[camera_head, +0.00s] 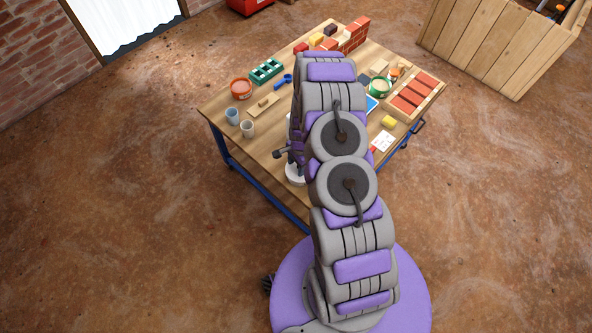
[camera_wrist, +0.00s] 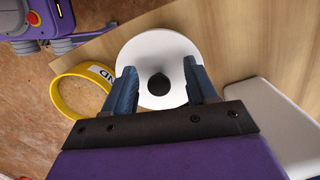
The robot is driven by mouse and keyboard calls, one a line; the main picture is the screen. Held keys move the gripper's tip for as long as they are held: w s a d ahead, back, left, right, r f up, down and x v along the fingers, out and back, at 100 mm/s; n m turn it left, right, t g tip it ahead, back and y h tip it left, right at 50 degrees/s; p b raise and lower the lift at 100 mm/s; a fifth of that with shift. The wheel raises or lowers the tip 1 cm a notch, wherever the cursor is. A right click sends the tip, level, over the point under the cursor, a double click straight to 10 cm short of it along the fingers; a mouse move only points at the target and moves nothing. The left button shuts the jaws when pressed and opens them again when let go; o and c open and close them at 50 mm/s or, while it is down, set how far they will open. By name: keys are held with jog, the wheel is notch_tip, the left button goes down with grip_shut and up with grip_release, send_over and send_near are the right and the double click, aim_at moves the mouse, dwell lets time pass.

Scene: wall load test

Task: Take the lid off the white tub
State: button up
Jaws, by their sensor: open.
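In the wrist view, a round white lid (camera_wrist: 158,48) with a black knob (camera_wrist: 158,86) is seen from above. It covers whatever is under it, so the tub's walls do not show there. My gripper (camera_wrist: 160,72) is open. Its two blue-grey fingers are over the lid, one on each side of the knob, with gaps between. I cannot tell how high they are above the lid. In the head view, a white round thing (camera_head: 294,174), likely the tub, shows at the table's near side, partly hidden by my arm.
A yellow-rimmed round container (camera_wrist: 75,100) is left of the lid. A flat white thing (camera_wrist: 268,115) lies to the right. On the wooden table (camera_head: 262,143) are two cups (camera_head: 247,128), a green crate (camera_head: 267,70) and a tray of red bricks (camera_head: 411,100).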

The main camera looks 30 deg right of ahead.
jog(key=d, duration=0.3)
jog(key=shift+f, duration=0.1)
jog(key=c, duration=0.4)
jog(key=shift+d, duration=0.1)
jog(key=shift+c, duration=0.7)
jog(key=shift+a, duration=1.1)
grip_shut()
jog(key=shift+d, duration=0.15)
jog(key=shift+d, duration=0.2)
